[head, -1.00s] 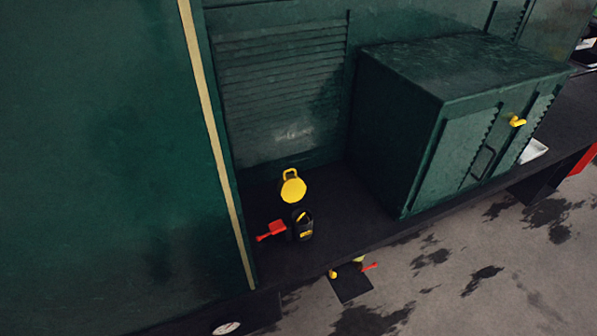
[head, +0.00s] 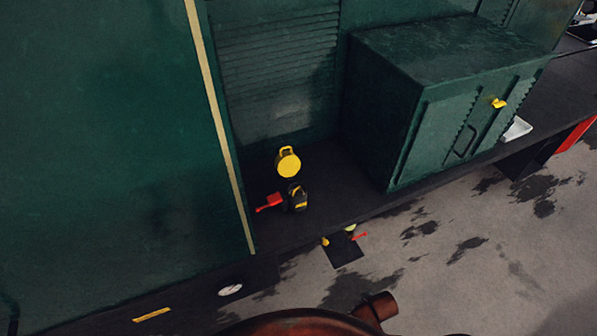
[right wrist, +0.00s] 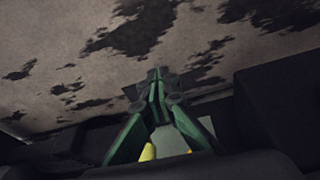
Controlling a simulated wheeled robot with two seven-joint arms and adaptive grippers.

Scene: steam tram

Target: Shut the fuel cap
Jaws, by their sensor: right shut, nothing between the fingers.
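The yellow round fuel cap (head: 288,162) stands raised and open above a short black filler neck (head: 297,198) on the dark ledge, in the middle of the head view. A red handle (head: 270,202) sticks out left of the neck. My right gripper (right wrist: 157,78) shows only in the right wrist view; its green fingers meet at the tips, shut and empty, with stained floor beyond. The cap cannot be made out in that view. My left gripper is in neither current view.
A tall green wall (head: 110,130) with a cream stripe is at left. A reddish-brown rounded body with a stub pipe (head: 378,308) fills the bottom edge. Below the ledge hangs a small dark plate (head: 344,252).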

